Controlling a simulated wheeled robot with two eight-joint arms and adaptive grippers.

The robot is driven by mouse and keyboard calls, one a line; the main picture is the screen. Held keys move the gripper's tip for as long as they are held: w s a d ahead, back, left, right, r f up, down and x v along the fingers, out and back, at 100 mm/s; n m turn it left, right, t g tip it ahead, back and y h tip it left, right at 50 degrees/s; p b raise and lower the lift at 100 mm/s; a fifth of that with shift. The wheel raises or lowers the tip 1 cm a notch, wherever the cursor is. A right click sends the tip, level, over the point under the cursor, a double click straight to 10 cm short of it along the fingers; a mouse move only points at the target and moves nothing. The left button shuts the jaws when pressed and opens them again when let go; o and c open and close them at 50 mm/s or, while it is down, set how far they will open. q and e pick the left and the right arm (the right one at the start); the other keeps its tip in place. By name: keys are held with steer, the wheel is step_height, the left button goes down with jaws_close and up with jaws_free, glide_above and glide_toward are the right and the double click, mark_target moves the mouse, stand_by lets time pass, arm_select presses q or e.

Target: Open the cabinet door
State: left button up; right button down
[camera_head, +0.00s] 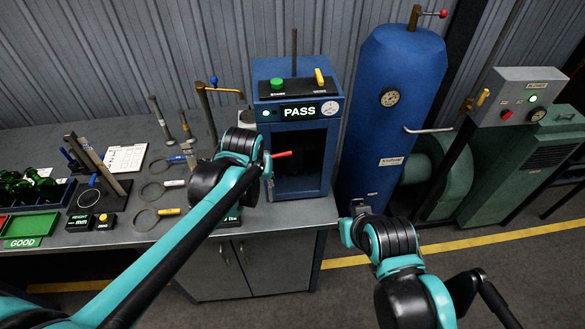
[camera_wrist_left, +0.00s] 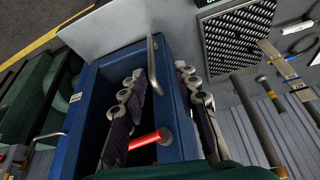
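The blue cabinet (camera_head: 258,140) stands on the grey bench, with a lit PASS display above its front opening. The inside looks dark, and I cannot tell how far the door stands open. A red-ended lever (camera_head: 283,154) sticks out at its front left. My left gripper (camera_head: 266,166) is at this front edge, partly hidden behind my own wrist. In the left wrist view its fingers (camera_wrist_left: 160,77) are apart, with a blue panel edge, a grey bar handle (camera_wrist_left: 152,65) and the red lever end (camera_wrist_left: 148,138) between or beyond them. My right gripper (camera_head: 354,222) is small and low, right of the bench.
A tall blue tank (camera_head: 398,130) stands right of the cabinet, with green machinery (camera_head: 520,150) beyond. Ring gauges (camera_head: 145,219) and small tools lie on the bench to the left. A GOOD tray (camera_head: 24,241) is at the far left. The floor in front is clear.

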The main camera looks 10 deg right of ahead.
arm_select(q)
steer(key=d, duration=0.2)
steer(key=b, duration=0.2)
glide_above(271, 199)
steer(key=f, duration=0.6)
steer(key=shift+w+f, duration=0.2)
steer(key=shift+f, duration=0.1)
steer(key=shift+w+f, duration=0.15)
steer(key=shift+f, duration=0.25)
steer(key=shift+c, duration=0.4)
jaws_close()
